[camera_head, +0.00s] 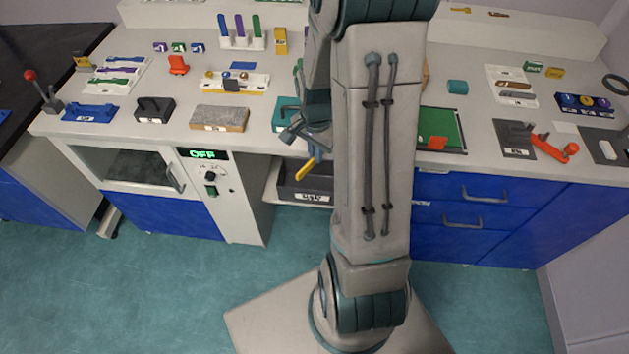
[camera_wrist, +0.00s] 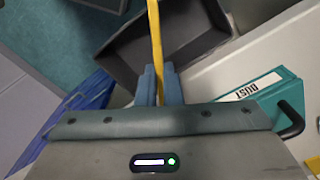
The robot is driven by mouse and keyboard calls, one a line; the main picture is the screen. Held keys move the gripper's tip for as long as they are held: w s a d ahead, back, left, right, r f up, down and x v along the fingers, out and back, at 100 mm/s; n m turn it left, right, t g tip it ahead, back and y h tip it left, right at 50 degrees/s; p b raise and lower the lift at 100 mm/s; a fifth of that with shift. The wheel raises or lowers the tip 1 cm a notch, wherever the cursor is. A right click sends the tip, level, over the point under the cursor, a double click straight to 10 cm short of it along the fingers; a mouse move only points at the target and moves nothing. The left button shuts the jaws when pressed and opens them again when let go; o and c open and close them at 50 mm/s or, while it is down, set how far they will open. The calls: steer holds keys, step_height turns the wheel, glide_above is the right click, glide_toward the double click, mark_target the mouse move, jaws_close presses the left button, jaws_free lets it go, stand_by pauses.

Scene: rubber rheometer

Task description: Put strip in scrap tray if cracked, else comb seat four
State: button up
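My gripper (camera_wrist: 160,72) is shut on a yellow strip (camera_wrist: 155,30), which sticks out beyond the fingertips. The strip also shows in the head view (camera_head: 307,170), beside my arm and in front of the bench edge. I cannot make out a crack at this size. A dark open tray (camera_wrist: 195,47) lies below and beyond the strip in the wrist view. In the head view it sits under the bench top with a white label (camera_head: 312,197) that I cannot read surely. A white comb-like rack (camera_head: 243,43) at the back holds blue, purple and green upright strips.
A grey-brown block (camera_head: 219,118) and black handled block (camera_head: 154,110) stand left. A cabinet (camera_head: 225,190) shows OFF. My arm hides the bench's middle.

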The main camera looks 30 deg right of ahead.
steer(key=o, duration=0.5)
steer(key=shift+r, duration=0.1)
step_height(320, 180, up, 14)
steer(key=shift+f, duration=0.15)
stand_by(0.5)
steer(key=s+a+r+n+t, duration=0.1)
steer(key=s+a+n, duration=0.2)
steer(key=s+n, duration=0.1)
steer(key=s+a+r+n+t, duration=0.1)
steer(key=s+a+n, duration=0.3)
steer(key=s+a+r+n+t, duration=0.1)
steer(key=s+a+n, duration=0.3)
steer(key=n, duration=0.1)
steer(key=shift+s+r, duration=0.15)
steer(key=shift+r, duration=0.25)
